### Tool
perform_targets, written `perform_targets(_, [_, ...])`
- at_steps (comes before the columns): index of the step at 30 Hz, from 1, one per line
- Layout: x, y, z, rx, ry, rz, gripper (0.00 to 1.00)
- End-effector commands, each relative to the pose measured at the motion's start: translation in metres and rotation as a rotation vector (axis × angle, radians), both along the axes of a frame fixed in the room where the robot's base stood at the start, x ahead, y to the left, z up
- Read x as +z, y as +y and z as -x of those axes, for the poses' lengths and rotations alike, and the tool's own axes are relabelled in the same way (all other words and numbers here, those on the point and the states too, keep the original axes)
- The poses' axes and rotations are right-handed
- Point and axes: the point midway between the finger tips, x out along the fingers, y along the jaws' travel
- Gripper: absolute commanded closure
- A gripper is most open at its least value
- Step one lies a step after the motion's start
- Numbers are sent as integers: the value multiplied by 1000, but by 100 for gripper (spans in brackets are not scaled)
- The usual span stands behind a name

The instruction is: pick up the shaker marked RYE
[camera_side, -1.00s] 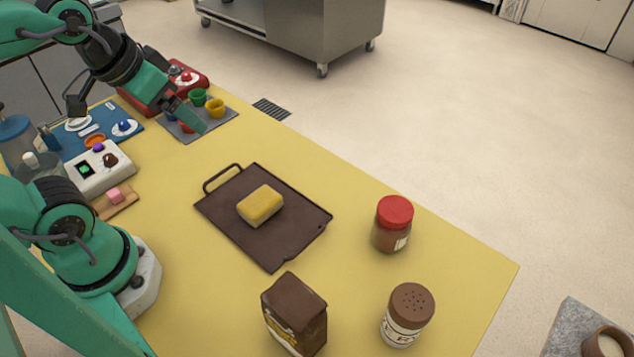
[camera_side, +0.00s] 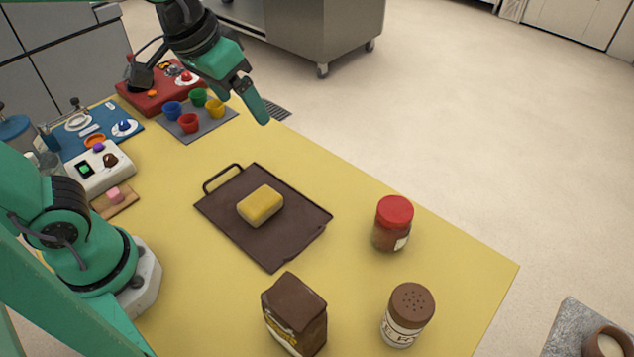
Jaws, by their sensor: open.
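A shaker (camera_side: 407,316) with a brown perforated cap stands upright near the front right of the yellow table. Its pale label shows only a few dark letters, including an E, and I cannot read the whole word. My gripper (camera_side: 259,105) is raised near the table's far edge, to the right of the small colored cups, well apart from the shaker. It is open and holds nothing visible. One finger shows clearly; the other is mostly hidden from this side.
A dark tray (camera_side: 228,219) with a yellow block (camera_side: 260,205) lies mid-table. A red-lidded jar (camera_side: 392,226) stands behind the shaker, and a brown bag (camera_side: 295,316) stands to its left. Colored cups (camera_side: 190,123) sit on a grey mat. The table's right corner is clear.

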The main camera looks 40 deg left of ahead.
Motion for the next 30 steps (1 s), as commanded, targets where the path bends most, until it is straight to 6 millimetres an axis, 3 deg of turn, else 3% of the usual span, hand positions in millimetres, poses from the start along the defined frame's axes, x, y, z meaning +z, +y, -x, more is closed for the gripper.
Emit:
perform_targets(9, [-9,-82,-34,-43,108,10,15])
perform_targets(16, [-27,-149,-45,-65,181,-2,15])
perform_targets(23, [-54,-220,-42,-84,246,-30,15])
perform_targets(30, [-90,-293,-22,-102,302,-73,15])
